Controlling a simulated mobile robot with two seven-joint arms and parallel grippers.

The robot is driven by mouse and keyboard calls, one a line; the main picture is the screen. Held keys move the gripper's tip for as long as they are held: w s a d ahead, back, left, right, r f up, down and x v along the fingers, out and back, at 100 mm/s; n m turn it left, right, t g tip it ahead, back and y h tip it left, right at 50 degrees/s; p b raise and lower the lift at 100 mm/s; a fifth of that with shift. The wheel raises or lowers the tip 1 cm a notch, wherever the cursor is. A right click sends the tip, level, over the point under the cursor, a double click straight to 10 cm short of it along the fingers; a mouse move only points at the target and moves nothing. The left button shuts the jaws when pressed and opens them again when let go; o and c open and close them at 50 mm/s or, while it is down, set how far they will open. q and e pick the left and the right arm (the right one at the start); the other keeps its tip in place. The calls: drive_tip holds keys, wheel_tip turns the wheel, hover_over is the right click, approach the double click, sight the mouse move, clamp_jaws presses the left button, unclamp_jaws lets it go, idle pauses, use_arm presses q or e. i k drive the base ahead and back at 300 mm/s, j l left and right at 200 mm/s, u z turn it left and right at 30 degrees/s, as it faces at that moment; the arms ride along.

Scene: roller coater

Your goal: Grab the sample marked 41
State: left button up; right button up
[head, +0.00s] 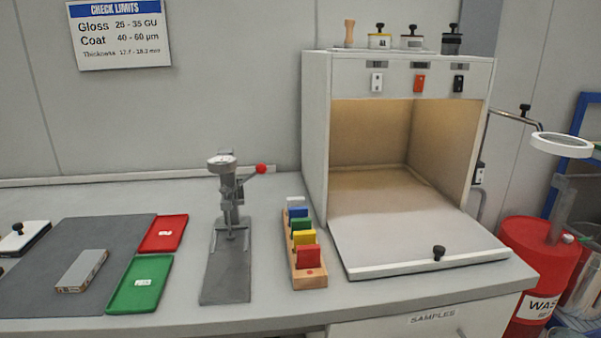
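One block-shaped sample (82,271), grey on top with a brownish edge, lies flat on the dark grey mat (60,240) at the left. Small print shows on its front edge, but it is too small to read, so I cannot tell whether it says 41. A drawer (435,318) labelled SAMPLES is shut under the counter at the right front; its contents are hidden. Neither of my grippers is in view.
Green tray (140,285) and red tray (163,234) lie beside the mat. A gauge stand (230,235) and wooden rack of coloured cards (308,281) stand mid-counter. The open booth (315,140) has its flap (400,240) lowered. A red waste bin (540,265) stands right.

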sight(78, 277)
drive_tip(key=u, duration=1.25)
drive_tip(key=i+j+z, duration=0.1)
drive_tip(key=j, duration=0.2)
drive_tip(key=i+j+z, duration=0.1)
drive_tip(key=j, duration=0.25)
drive_tip(key=i+j, duration=0.2)
drive_tip(key=j, duration=0.15)
drive_tip(key=l+z, duration=0.05)
